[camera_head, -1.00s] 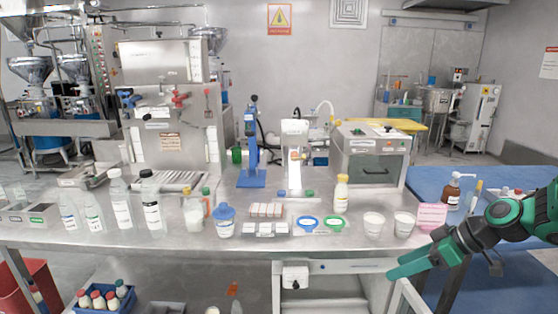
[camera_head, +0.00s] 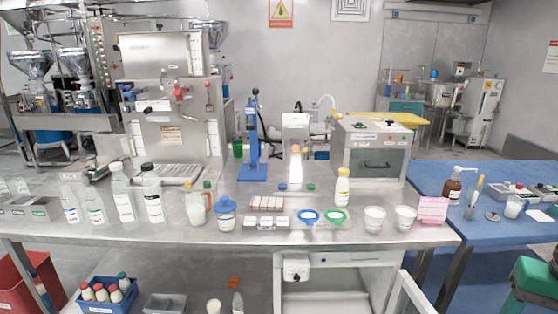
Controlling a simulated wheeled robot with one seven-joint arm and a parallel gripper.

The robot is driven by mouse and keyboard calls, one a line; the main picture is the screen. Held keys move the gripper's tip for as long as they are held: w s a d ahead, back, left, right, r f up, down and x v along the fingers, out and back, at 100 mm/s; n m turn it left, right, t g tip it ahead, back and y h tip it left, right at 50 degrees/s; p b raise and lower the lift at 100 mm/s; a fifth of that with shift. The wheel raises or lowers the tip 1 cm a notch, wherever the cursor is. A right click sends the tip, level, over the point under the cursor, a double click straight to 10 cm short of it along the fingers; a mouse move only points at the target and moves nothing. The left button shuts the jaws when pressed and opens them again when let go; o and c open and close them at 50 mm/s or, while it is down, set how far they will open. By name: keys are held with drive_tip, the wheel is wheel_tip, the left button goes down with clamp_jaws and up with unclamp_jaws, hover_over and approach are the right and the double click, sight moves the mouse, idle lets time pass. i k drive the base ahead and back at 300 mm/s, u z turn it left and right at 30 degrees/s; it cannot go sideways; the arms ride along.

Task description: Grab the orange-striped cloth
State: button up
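I cannot make out an orange-striped cloth in the head view. A small orange item (camera_head: 233,282) shows low down below the front of the steel table, too small to tell what it is. A pink striped item (camera_head: 432,209) stands at the right end of the steel table; I cannot tell whether it is cloth or card. Only a green and dark part of my arm (camera_head: 532,284) shows at the lower right edge. My gripper is outside the picture.
The long steel table (camera_head: 150,232) holds bottles, cups, a blue stand (camera_head: 252,145) and a grey box machine (camera_head: 373,150). A blue table (camera_head: 480,235) stands at the right. A blue crate of bottles (camera_head: 108,298) and a red bin (camera_head: 30,285) are below.

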sight(257, 203)
drive_tip(key=u, duration=2.6)
drive_tip(key=i, duration=1.8)
drive_tip(key=z, duration=1.2)
